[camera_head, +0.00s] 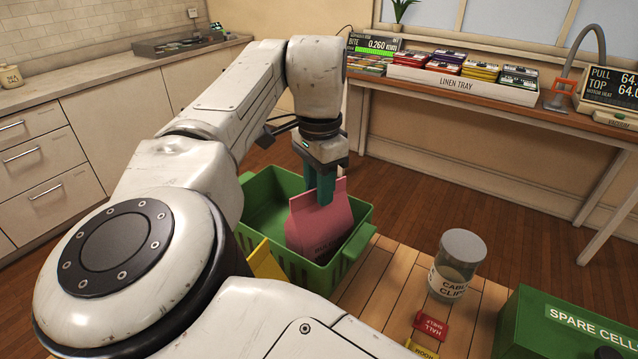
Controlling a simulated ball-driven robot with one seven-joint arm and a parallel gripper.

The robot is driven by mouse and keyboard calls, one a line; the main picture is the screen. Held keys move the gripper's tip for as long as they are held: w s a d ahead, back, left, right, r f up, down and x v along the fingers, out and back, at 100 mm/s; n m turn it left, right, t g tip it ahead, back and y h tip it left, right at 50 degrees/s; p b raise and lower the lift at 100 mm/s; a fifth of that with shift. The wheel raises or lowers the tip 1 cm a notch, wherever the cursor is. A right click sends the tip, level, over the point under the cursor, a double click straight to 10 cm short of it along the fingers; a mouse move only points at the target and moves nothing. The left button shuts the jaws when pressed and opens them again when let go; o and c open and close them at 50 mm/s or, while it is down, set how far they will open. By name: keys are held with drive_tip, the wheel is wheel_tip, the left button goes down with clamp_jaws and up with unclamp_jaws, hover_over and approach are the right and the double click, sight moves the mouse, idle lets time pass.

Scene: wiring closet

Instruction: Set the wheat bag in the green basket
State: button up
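A pink bag (318,228) with a folded top stands inside the green basket (349,258), toward its right end. It is the only bag in view; its small label is too unclear to read, so I cannot confirm it is the wheat bag. My gripper (323,192) points down from above with teal fingers on either side of the bag's top edge, and looks shut on it. The bag's lower part is below the basket's rim, and its bottom is hidden by the front wall. I cannot tell whether it touches the basket floor.
The basket is at the left of a slatted wooden table (385,285). A yellow object (265,262) is beside the basket's front. A linen tray (462,84) is on the back bench.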

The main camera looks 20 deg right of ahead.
drive_tip(key=shift+r, duration=0.1)
wheel_tip(320, 180, up, 12)
idle(0.6)
idle(0.9)
